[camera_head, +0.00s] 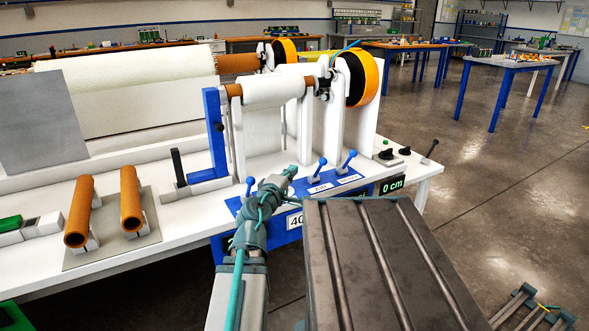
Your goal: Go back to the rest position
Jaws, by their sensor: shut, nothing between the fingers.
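My gripper (290,171) is at the end of my arm, over the front edge of the white machine table (185,221). It looks shut and holds nothing that I can see. It is small in the picture, close to the blue control panel (278,239) with its blue levers. Its tip is left of the middle blue lever (321,163), and I cannot tell whether they touch. The roll of white fabric (272,91) on the machine stands behind my gripper.
Two brown tubes (131,198) lie on a grey plate at the left. A grey sheet (41,122) leans at the far left. The floor (490,190) at the right is mostly clear.

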